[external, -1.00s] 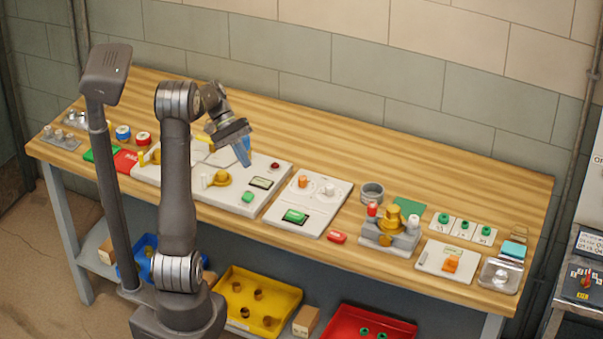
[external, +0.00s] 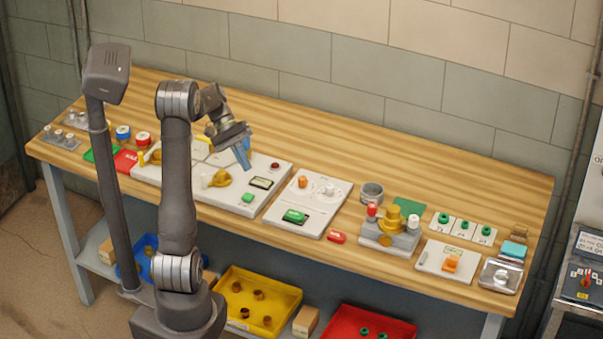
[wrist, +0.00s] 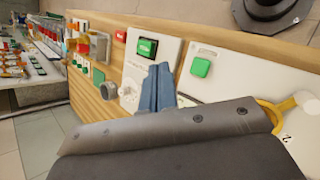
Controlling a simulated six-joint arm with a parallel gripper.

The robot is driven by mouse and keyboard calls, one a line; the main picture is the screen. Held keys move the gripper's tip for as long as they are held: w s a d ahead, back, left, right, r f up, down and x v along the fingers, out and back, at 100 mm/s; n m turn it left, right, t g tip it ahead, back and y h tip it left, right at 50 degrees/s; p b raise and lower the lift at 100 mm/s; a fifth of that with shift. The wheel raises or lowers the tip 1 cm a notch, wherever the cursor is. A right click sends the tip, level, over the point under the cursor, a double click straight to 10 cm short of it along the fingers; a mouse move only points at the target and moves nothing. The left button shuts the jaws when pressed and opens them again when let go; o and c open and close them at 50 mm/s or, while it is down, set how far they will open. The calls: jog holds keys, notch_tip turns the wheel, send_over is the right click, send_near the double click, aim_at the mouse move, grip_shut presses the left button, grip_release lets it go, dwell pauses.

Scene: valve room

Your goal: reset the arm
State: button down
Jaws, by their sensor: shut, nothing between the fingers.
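My gripper (external: 242,154) is raised above the workbench (external: 330,130), over the back part of the large white panel (external: 240,205). Its blue fingers are together with nothing between them. The fingers also show in the wrist view (wrist: 157,88), pointing toward the panels. My arm is bent, with its upper link upright and its wrist tilted down to the right. The fingers appear clear of everything on the bench.
Yellow (external: 260,285) and red (external: 345,320) trays sit below. The bench's back strip is clear.

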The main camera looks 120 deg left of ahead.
jog(key=w+f+m+g+y, duration=0.1)
jog(key=w+f+g, duration=0.1)
jog(key=w, duration=0.3)
jog(key=w+f+m+g+y, duration=0.1)
jog(key=w+f+g, duration=0.1)
jog(key=w, duration=0.3)
jog(key=w+f+m+g+y, duration=0.1)
jog(key=w+f+m+g, duration=0.1)
jog(key=w+g, duration=0.2)
jog(key=shift+w+d+y, duration=0.15)
jog(key=shift+w+d, duration=0.05)
jog(key=shift+w, duration=0.35)
jog(key=shift+w+d+y, duration=0.15)
jog(key=shift+w+d, duration=0.05)
jog(key=shift+w, duration=0.35)
jog(key=shift+w+r, duration=0.2)
jog(key=shift+w, duration=0.15)
jog(key=shift+s+r, duration=0.15)
jog(key=shift+r, duration=0.3)
jog(key=shift+f, duration=2)
